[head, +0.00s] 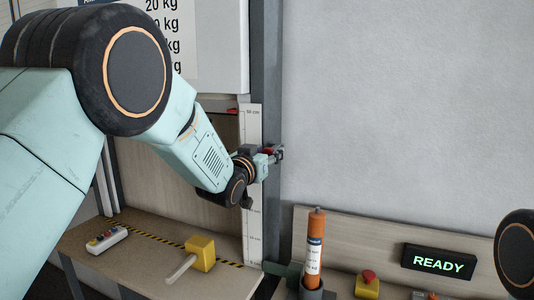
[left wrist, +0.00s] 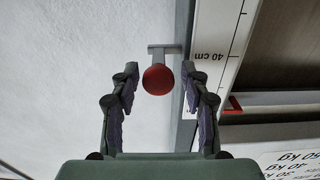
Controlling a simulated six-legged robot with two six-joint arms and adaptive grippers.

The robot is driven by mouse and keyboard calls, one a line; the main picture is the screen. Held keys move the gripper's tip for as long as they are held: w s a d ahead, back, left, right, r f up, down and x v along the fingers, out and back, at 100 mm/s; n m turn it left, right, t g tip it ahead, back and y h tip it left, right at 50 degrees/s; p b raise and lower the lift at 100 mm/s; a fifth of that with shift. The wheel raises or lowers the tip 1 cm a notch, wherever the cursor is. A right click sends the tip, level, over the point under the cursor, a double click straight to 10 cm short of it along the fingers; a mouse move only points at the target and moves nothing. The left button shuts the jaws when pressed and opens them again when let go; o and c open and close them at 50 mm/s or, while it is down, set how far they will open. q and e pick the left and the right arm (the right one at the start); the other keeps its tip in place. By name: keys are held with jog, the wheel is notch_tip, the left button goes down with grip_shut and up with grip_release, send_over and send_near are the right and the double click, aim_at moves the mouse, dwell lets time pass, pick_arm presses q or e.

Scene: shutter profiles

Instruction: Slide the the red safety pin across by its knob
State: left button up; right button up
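The red knob (left wrist: 158,79) of the safety pin shows as a round ball in the left wrist view, in front of a grey bracket (left wrist: 166,49). My left gripper (left wrist: 159,74) is open, with one finger on each side of the knob and a visible gap on both sides. How deep the knob sits between the fingers is hard to tell. In the head view my left gripper (head: 275,153) is at the grey upright post, and a bit of red (head: 267,150) shows by its fingers. The pin's shaft is hidden. My right gripper is not in view.
A white scale strip (head: 251,130) with a red pointer (head: 231,110) runs beside the grey post (head: 268,60). Below are a yellow block with a handle (head: 200,253), a control pendant (head: 107,240), an orange cylinder (head: 314,255), a red button (head: 368,277) and a READY sign (head: 438,262).

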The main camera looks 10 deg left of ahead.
pick_arm(q)
grip_shut()
jog(key=shift+d, duration=0.1)
dwell(0.3)
jog(key=a, duration=0.4)
jog(key=shift+w+a+r, duration=0.1)
jog(key=shift+w, duration=0.3)
